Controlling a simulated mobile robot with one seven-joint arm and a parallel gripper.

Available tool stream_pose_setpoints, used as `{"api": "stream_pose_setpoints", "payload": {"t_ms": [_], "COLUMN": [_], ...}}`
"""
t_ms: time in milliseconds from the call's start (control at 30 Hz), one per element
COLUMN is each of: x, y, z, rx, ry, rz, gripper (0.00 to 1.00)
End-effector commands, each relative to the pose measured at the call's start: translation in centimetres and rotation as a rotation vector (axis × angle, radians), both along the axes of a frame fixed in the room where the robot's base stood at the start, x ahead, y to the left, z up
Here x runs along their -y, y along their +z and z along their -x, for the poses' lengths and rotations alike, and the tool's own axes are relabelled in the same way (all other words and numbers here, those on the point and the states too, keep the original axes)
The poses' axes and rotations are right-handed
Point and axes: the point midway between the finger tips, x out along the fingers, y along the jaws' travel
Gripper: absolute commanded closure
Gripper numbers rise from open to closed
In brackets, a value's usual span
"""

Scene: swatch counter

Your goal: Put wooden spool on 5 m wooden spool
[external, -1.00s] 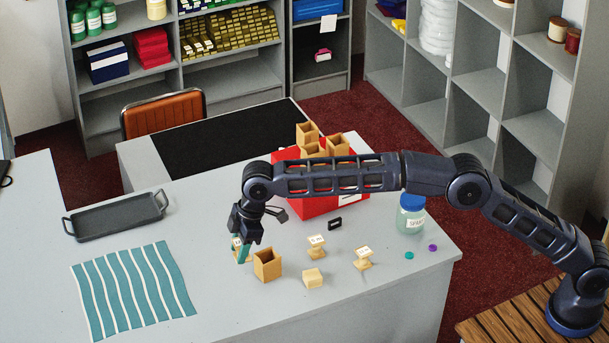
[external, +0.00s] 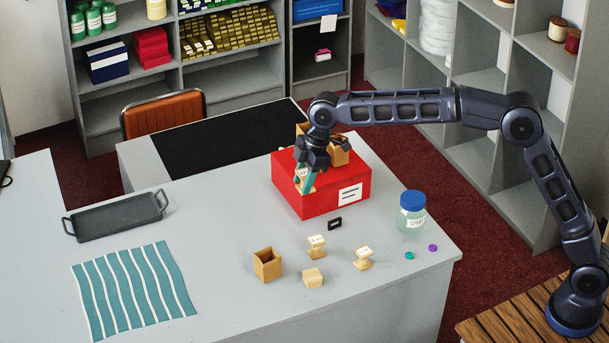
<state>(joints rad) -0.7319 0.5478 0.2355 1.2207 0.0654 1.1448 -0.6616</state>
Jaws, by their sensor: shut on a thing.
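My gripper (external: 307,178), with teal fingers, is shut on a pale wooden spool (external: 301,174), partly hidden by the fingers. It is at the front left part of the red box's top; I cannot tell whether the spool touches it. Two other wooden spools stand upright on the grey counter, one near the middle (external: 317,247) and one to its right (external: 363,258). Both have white labels on top, too small to read, so I cannot tell which spool is the 5 m one.
The red box (external: 325,203) carries open wooden boxes (external: 339,152), partly hidden by my gripper. An open wooden box (external: 267,265) and a wooden block (external: 312,278) stand in front. A blue-lidded jar (external: 411,215) stands right. A tray (external: 115,217) and striped cloth (external: 133,290) lie left.

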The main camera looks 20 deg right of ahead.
Motion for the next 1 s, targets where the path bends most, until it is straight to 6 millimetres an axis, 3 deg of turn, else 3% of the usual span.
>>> {"api": "stream_pose_setpoints", "payload": {"t_ms": [100,333,1000], "x": [2.2,3.7,3.6], "y": [0.4,-0.8,-14.2], "z": [-0.2,-0.3,-0.3], "rx": [0.001,0.001,0.003], "ry": [0.004,0.009,0.009], "rz": [-0.001,0.003,0.002], "gripper": [0.85,0.85,0.85]}}
